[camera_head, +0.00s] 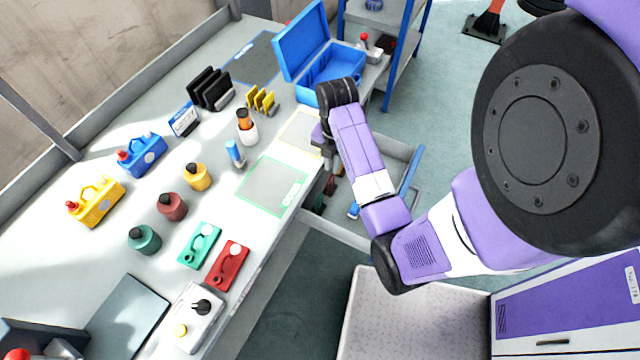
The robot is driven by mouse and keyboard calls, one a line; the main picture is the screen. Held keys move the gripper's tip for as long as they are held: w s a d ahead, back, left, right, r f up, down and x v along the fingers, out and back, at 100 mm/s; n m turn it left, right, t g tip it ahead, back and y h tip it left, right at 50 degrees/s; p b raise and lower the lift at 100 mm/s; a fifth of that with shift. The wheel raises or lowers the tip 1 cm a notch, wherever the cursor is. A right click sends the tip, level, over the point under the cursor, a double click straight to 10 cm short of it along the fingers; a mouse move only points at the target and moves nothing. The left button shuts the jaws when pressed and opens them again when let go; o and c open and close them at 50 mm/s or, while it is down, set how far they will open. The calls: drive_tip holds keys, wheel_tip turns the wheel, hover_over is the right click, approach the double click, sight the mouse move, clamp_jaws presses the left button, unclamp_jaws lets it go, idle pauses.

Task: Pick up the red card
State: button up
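A flat red card-like piece (228,265) with a raised handle shape and a round pale spot lies on the workbench (70,262) near its front edge. A matching green piece (200,245) lies just to its upper left. My gripper (326,140) is at the end of my purple and white arm, over the bench's front edge, up and right of the red piece and well apart from it. The wrist covers most of the gripper, so its fingers and anything between them are hard to see.
Below my gripper an open drawer (412,165) holds small red, green and blue things. An open blue toolbox (330,65), bottles, yellow (95,203) and blue cans and a grey switch box (190,318) stand on the bench. The green-outlined mat (270,187) is bare.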

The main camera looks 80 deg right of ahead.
sight(331, 178)
drive_tip(key=shift+w+f, duration=0.15)
drive_tip(key=shift+f, duration=3.75)
clamp_jaws()
